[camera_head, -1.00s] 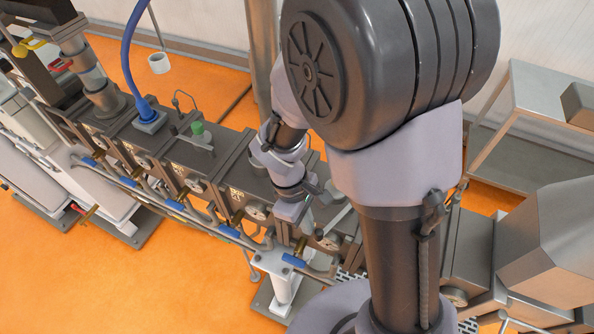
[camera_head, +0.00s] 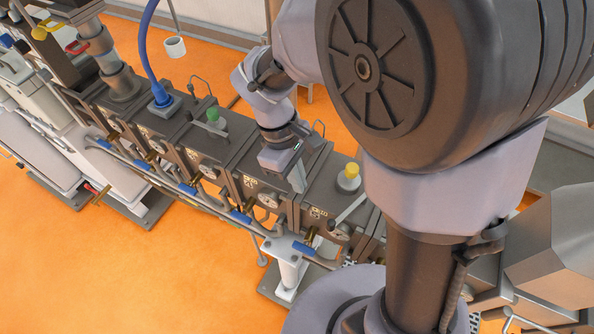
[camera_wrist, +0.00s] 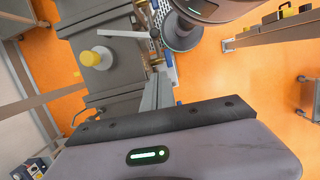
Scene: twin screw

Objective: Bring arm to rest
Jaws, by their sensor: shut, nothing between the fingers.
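My gripper (camera_head: 298,180) is shut and empty, with its fingers pointing down over the dark machine barrel (camera_head: 228,140) in the head view. In the wrist view the shut fingers (camera_wrist: 157,92) stick out past the grey gripper housing. I cannot tell whether the fingertips touch the machine or hang just above it. My arm is bent, with its large dark joint filling the upper right of the head view. A yellow-topped knob (camera_head: 349,175) stands on the barrel to the right of my gripper. It also shows in the wrist view (camera_wrist: 91,58).
A green-topped fitting (camera_head: 212,116) and a blue hose (camera_head: 150,50) rise from the barrel further left. Pipes with blue handles (camera_head: 240,216) run along its front. A grey box-like housing (camera_head: 555,245) stands at the right. The orange floor (camera_head: 150,270) in front is open.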

